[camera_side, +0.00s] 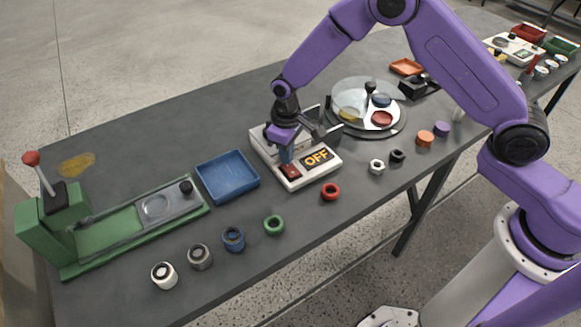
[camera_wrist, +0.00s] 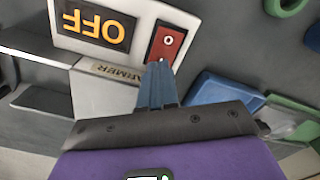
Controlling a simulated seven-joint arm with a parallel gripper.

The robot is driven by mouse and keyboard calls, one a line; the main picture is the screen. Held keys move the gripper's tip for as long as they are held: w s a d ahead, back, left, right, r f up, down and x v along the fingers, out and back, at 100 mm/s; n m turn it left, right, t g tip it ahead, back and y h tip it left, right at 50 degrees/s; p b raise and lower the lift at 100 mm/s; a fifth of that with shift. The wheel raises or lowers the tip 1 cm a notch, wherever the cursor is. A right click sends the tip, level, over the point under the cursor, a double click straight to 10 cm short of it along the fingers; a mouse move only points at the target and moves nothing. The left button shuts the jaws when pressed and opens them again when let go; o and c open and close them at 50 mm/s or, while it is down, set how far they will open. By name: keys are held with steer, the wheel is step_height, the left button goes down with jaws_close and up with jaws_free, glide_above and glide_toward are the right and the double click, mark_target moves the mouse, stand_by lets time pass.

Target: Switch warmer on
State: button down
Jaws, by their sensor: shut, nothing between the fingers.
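The warmer (camera_side: 298,184) is a white box at the middle of the table in the side view, with a dark display (camera_side: 317,157) that reads OFF in orange. The display also shows upside down in the wrist view (camera_wrist: 95,27). A red rocker switch (camera_side: 291,173) sits beside the display, and it also shows in the wrist view (camera_wrist: 168,43) with a white mark on it. My gripper (camera_side: 287,160) is shut and empty, its blue fingertips (camera_wrist: 158,66) together at the edge of the switch. I cannot tell whether they touch it.
A blue tray (camera_side: 228,178) lies left of the warmer, with a green press fixture (camera_side: 120,228) beyond it. A round clear-domed turntable (camera_side: 366,112) stands close on the right. Several rings and caps, including a red ring (camera_side: 330,192), line the front edge.

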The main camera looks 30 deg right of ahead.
steer(key=shift+f, duration=0.65)
stand_by(0.3)
steer(key=shift+r, duration=3.55)
steer(key=s+d+r+n, duration=0.2)
steer(key=s+r, duration=0.3)
steer(key=s, duration=0.3)
steer(key=s+d+r+n, duration=0.1)
steer(key=s+d+r, duration=0.1)
steer(key=s+r, duration=0.5)
steer(key=s+d+n, duration=0.1)
steer(key=s+d, duration=0.5)
steer(key=s, duration=0.3)
steer(key=s+d+r+n, duration=0.1)
steer(key=s+d+n, duration=0.1)
steer(key=s+d, duration=0.3)
steer(key=s, duration=0.4)
steer(key=shift+s+d+r+n, duration=0.25)
steer(key=shift+s+d+n, duration=0.05)
steer(key=shift+s+d, duration=0.05)
